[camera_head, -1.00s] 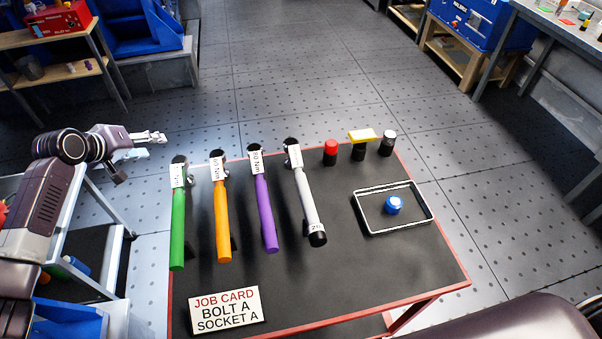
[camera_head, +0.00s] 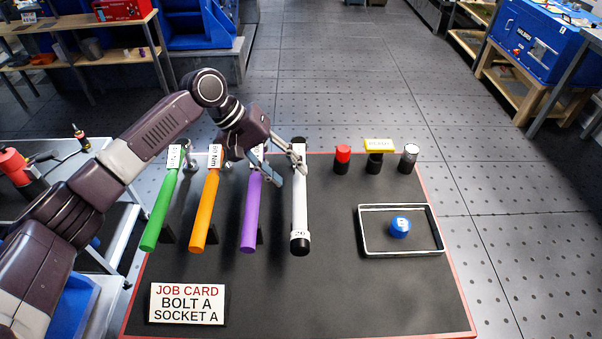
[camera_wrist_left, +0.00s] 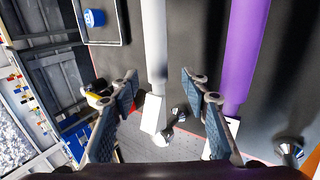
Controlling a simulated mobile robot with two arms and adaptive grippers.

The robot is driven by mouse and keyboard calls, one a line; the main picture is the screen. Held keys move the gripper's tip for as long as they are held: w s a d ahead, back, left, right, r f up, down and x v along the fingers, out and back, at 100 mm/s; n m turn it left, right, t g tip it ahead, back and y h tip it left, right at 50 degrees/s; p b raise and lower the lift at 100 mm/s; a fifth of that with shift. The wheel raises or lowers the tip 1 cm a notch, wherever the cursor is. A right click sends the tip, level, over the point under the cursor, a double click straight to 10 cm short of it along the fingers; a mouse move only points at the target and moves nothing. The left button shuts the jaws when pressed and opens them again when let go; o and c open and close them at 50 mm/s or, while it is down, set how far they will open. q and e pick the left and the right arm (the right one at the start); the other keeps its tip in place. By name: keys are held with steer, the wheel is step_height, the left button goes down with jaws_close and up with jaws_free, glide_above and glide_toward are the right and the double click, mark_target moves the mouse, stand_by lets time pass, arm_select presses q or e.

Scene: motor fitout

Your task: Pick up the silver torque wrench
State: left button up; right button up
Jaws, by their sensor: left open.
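The silver torque wrench (camera_head: 300,205), with a black end marked 20, lies on the black-topped table right of the purple wrench (camera_head: 250,210). My left gripper (camera_head: 286,167) reaches over the wrenches from the left, its fingertips near the far part of the silver wrench. The gripper is open and empty. In the left wrist view, the silver wrench (camera_wrist_left: 155,45) appears between the two spread fingers (camera_wrist_left: 158,92), and the purple wrench (camera_wrist_left: 243,50) is right of them. I cannot tell the height gap to the silver wrench. My right gripper is not in view.
Green (camera_head: 161,210) and orange (camera_head: 206,212) wrenches lie at the left. A tray (camera_head: 402,254) holds a blue socket (camera_head: 400,227). A job card (camera_head: 187,304) lies at the front.

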mark_target(296, 180)
arm_select(q)
steer(key=x, duration=0.4)
steer(key=shift+s+d+r+p, duration=0.1)
steer(key=shift+s+d+p, duration=0.1)
steer(key=shift+s+p, duration=0.15)
steer(key=shift+d+f, duration=0.2)
steer(key=shift+f, duration=0.05)
steer(key=shift+w+f, duration=0.1)
steer(key=shift+f, duration=0.1)
steer(key=c, duration=0.9)
jaws_close()
steer(key=shift+r, duration=0.15)
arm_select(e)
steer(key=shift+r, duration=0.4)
